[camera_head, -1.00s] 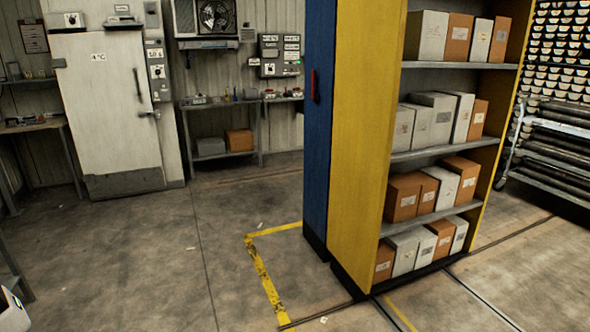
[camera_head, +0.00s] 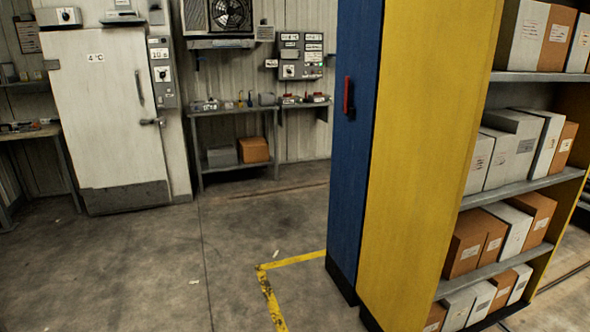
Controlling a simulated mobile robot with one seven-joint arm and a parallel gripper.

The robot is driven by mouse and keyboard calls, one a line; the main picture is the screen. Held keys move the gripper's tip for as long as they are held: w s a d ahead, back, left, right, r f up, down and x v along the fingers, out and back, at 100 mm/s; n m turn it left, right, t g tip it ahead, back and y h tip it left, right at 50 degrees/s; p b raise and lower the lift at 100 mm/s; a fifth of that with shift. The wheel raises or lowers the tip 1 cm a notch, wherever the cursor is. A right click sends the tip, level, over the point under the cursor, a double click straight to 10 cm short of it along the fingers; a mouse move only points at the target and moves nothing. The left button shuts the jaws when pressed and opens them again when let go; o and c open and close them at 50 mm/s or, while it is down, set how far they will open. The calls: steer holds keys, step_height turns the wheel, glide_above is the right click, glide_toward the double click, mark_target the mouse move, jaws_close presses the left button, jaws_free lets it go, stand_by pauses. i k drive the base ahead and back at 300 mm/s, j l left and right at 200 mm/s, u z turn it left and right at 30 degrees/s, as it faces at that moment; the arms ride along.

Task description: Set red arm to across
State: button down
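A small red arm (camera_head: 348,96) is on the narrow edge of the tall blue panel (camera_head: 350,190), in the upper half of the picture right of centre. It looks upright, along the panel's height. Its pivot and any markings are too small to make out. My gripper is not in view.
A yellow-ended shelf unit (camera_head: 425,150) with several boxes stands against the blue panel at right. A white cold-room door (camera_head: 100,110), a grey bench (camera_head: 235,108) and a wall control box (camera_head: 301,56) are at the back. The floor (camera_head: 190,260) at left and centre is clear, with a yellow line (camera_head: 270,295).

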mark_target(345, 109)
steer(key=i, duration=1.3)
steer(key=i+z, duration=0.2)
steer(key=i, duration=0.3)
steer(key=i+j+z, duration=0.2)
steer(key=i, duration=0.3)
steer(key=i+j+z, duration=0.2)
steer(key=i, duration=0.25)
